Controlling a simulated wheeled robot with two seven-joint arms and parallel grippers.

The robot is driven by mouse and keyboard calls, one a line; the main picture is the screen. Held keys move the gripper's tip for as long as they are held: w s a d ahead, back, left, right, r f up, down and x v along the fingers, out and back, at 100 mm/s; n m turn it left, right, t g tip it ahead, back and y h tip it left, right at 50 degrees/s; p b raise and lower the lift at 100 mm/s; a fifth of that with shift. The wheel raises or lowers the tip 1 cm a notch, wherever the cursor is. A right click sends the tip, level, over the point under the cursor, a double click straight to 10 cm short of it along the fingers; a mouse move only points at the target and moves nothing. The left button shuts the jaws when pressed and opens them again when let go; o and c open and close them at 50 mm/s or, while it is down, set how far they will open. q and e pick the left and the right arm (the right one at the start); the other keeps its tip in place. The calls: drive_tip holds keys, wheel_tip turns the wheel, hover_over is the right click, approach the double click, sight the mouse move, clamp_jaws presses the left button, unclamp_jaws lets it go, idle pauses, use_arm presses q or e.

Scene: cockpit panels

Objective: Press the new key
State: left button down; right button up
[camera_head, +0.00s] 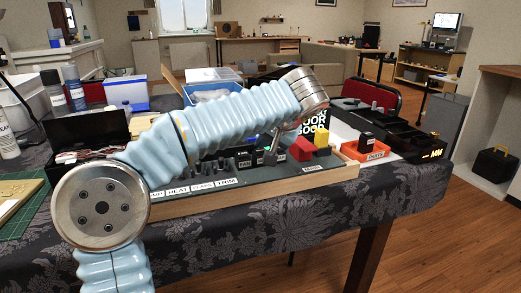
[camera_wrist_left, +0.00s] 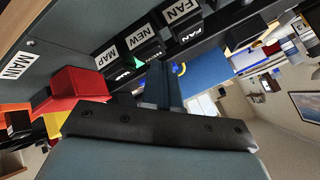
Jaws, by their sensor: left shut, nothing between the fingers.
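The black key labelled NEW (camera_wrist_left: 142,36) is in the upper middle of the left wrist view, between the keys labelled MAP (camera_wrist_left: 107,57) and FAN (camera_wrist_left: 183,11). My left gripper (camera_wrist_left: 160,75) is shut and empty, its fingertips close to the NEW key and the edge of its row. I cannot tell whether they touch it. In the head view my left gripper (camera_head: 271,156) points down at the panel (camera_head: 255,187), left of the red block, and the arm hides part of the key row. My right gripper is not in view.
A red block (camera_head: 301,149) and a yellow block (camera_head: 321,137) stand right of the gripper, by the MAIN label (camera_wrist_left: 16,66). An orange tray (camera_head: 368,152) and black bins (camera_head: 400,135) lie further right. A FAN label (camera_head: 244,163) is just left of the fingers.

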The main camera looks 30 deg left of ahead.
use_arm(q)
drive_tip(key=shift+r+p, duration=0.4)
drive_tip(key=shift+r, duration=0.05)
wheel_tip(320, 180, up, 6)
drive_tip(key=p, duration=0.5)
drive_tip(key=shift+p, duration=0.3)
